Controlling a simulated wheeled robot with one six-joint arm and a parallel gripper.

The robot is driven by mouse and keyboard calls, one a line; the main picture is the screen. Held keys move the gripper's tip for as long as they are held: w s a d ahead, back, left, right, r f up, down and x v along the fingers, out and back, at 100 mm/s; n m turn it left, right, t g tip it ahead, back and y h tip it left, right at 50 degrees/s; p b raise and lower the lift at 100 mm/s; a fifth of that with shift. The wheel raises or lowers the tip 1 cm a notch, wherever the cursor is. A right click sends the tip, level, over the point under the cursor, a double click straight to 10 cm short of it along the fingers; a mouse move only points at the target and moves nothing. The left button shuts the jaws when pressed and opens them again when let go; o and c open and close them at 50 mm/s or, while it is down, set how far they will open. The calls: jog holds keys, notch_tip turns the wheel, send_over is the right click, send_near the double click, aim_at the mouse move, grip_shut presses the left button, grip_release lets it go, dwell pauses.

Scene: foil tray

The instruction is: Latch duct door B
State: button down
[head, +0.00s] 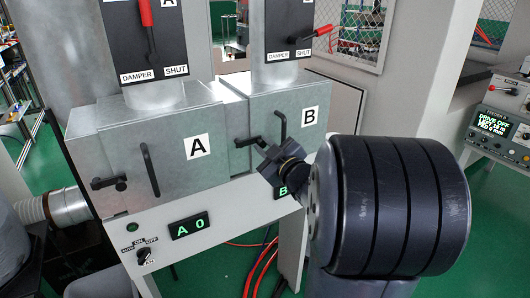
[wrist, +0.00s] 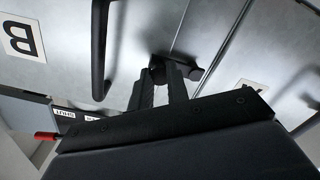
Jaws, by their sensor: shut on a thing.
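Duct door B (head: 290,99) is a grey metal door with a white B label (head: 309,117) and a black bar handle (head: 283,125). It looks closed in its frame. Its black latch lever (head: 246,142) lies roughly level at the door's left edge, towards door A. My gripper (head: 264,146) reaches it from the lower right. In the wrist view, my gripper (wrist: 165,74) is shut on the latch lever (wrist: 191,72), and the fingers hide part of it. The door handle (wrist: 99,50) and the B label (wrist: 22,38) are to the left there.
Door A (head: 198,147) stands left of door B with its own handle (head: 149,170) and latch (head: 110,183). The damper B lever (head: 323,30) points right, towards SHUT. A display (head: 190,226) reads A 0. Red hoses (head: 262,272) lie on the green floor.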

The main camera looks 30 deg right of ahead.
jog(key=shift+r, duration=0.1)
dwell(0.3)
jog(key=c, duration=1.4)
grip_release()
jog(key=shift+o, duration=0.2)
jog(key=shift+s, duration=0.1)
jog(key=s, duration=1)
jog(key=shift+s+d, duration=0.15)
jog(key=shift+s, duration=0.2)
jog(key=shift+w, duration=0.15)
jog(key=w, duration=1)
jog(key=shift+w+a, duration=0.2)
jog(key=shift+w, duration=0.15)
jog(key=shift+s, duration=0.1)
